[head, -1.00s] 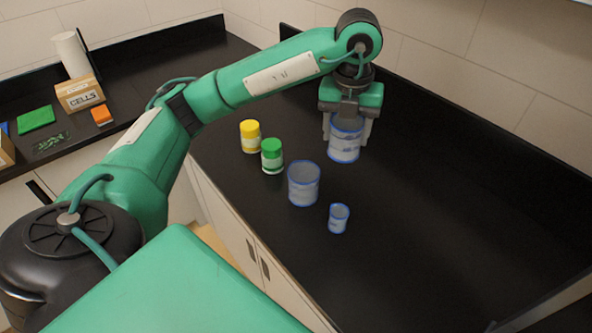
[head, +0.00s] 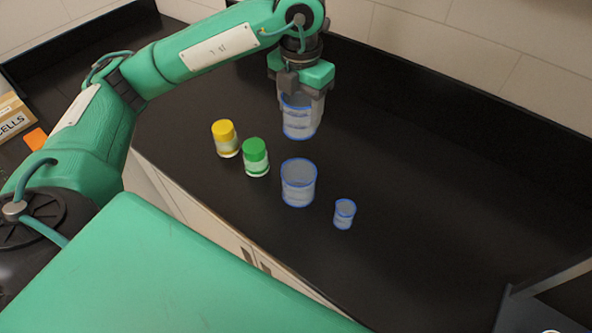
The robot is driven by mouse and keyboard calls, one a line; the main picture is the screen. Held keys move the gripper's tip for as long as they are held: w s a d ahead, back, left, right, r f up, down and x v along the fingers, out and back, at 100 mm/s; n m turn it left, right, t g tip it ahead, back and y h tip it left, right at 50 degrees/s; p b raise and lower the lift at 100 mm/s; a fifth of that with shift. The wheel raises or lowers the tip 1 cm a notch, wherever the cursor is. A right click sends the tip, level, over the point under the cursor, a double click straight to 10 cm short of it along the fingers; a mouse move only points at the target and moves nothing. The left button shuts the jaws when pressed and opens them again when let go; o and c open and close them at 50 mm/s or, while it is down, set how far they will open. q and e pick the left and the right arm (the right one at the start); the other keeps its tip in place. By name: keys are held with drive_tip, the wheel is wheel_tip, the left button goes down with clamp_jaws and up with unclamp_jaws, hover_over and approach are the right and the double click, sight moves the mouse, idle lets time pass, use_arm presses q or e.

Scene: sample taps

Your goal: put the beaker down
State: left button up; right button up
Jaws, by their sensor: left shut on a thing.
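A clear beaker with blue edges (head: 299,123) is held in my left gripper (head: 301,104) at the back of the black counter. The gripper points down and is shut on the beaker, with its fingers on either side. I cannot tell whether the beaker's base touches the counter. A second clear beaker of similar size (head: 298,184) stands upright in front of it, apart from it. A smaller clear beaker (head: 344,214) stands to the front right of that one. My right gripper is not in view.
A yellow-capped jar (head: 226,139) and a green-capped jar (head: 256,157) stand left of the beakers. The black counter (head: 440,190) is clear to the right. A wall runs along its back. A cardboard box (head: 13,117) sits at far left.

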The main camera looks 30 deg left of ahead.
use_arm(q)
wheel_tip(320, 180, down, 18)
drive_tip(key=p, duration=0.5)
drive_tip(key=shift+r, duration=0.2)
